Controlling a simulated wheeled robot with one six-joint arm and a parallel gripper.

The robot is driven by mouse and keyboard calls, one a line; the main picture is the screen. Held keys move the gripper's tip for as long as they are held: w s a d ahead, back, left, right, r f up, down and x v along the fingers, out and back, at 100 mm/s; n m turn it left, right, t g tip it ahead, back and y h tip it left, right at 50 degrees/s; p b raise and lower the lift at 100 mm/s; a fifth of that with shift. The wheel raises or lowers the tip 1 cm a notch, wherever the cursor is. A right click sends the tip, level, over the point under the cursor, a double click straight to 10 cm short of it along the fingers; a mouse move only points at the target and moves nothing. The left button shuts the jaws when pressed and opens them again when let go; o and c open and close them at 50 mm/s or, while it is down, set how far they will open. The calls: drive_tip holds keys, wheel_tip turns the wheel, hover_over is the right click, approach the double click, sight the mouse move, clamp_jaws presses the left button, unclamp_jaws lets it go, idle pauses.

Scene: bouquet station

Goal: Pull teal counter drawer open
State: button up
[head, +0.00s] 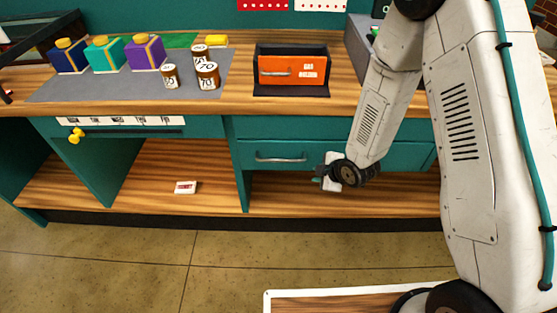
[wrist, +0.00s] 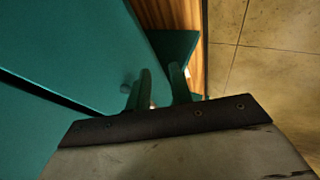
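The teal drawer (head: 258,148) is under the counter, right of the middle upright, and its front looks flush with the counter frame. Its silver bar handle (head: 281,159) is in plain view in the head view. My gripper (head: 322,174) is in front of the drawer, just right of the handle and slightly lower, apart from it. In the wrist view my gripper (wrist: 160,70) has its two fingers apart with nothing clearly between them.
The wooden countertop (head: 130,110) holds gift boxes, labelled cans and an orange item (head: 285,68) in a dark holder. A small white box (head: 186,187) lies on the lower shelf. The floor (head: 140,255) in front is clear.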

drive_tip(key=a+f+n+t+y, duration=0.2)
drive_tip(key=a+f+n+y, duration=0.1)
drive_tip(key=a+f, duration=0.15)
drive_tip(key=n+t+y, duration=0.3)
drive_tip(key=n+y, duration=0.1)
approach(281, 161)
drive_tip(key=r+x, duration=0.1)
drive_tip(key=x, duration=0.7)
drive_tip(key=f+x, duration=0.1)
drive_tip(key=x, duration=0.2)
clamp_jaws()
